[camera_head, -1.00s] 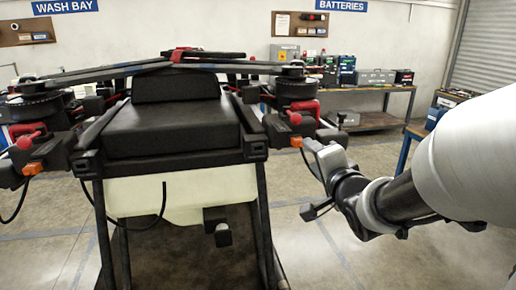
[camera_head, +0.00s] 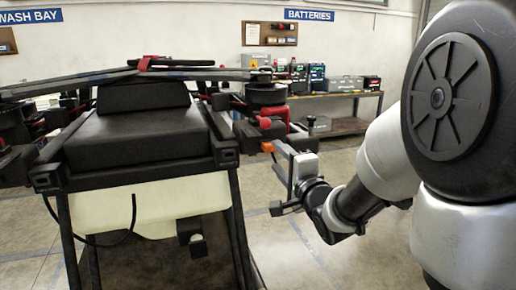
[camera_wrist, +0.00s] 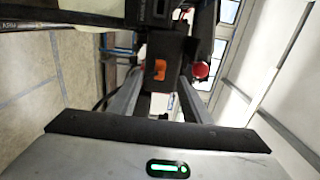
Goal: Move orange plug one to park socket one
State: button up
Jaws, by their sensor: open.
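In the wrist view my gripper (camera_wrist: 159,84) is open, a finger on each side of the orange piece, with no clear contact visible. I cannot make out park socket one.
A red knob (camera_wrist: 200,70) is just right of the orange piece in the wrist view. The drone (camera_head: 130,136) stands on a dark frame, with a black cable (camera_head: 133,212) hanging in front of its white tank. A bench (camera_head: 340,94) with batteries stands behind.

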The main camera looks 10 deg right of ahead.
aim_at(271, 149)
jog(key=shift+w+a, duration=0.2)
jog(key=shift+w, duration=0.75)
jog(key=shift+w+a, duration=0.15)
jog(key=shift+w, duration=0.75)
jog(key=shift+w+a, duration=0.2)
jog(key=shift+w, duration=0.75)
jog(key=shift+b, duration=0.3)
grip_shut()
jog(key=shift+s, duration=0.1)
jog(key=shift+s+d, duration=0.2)
jog(key=shift+s, duration=0.75)
jog(key=shift+s+d, duration=0.2)
jog(key=shift+s, duration=0.75)
jog(key=shift+s+d, duration=0.2)
jog(key=shift+s, duration=0.75)
jog(key=shift+s+a, duration=0.1)
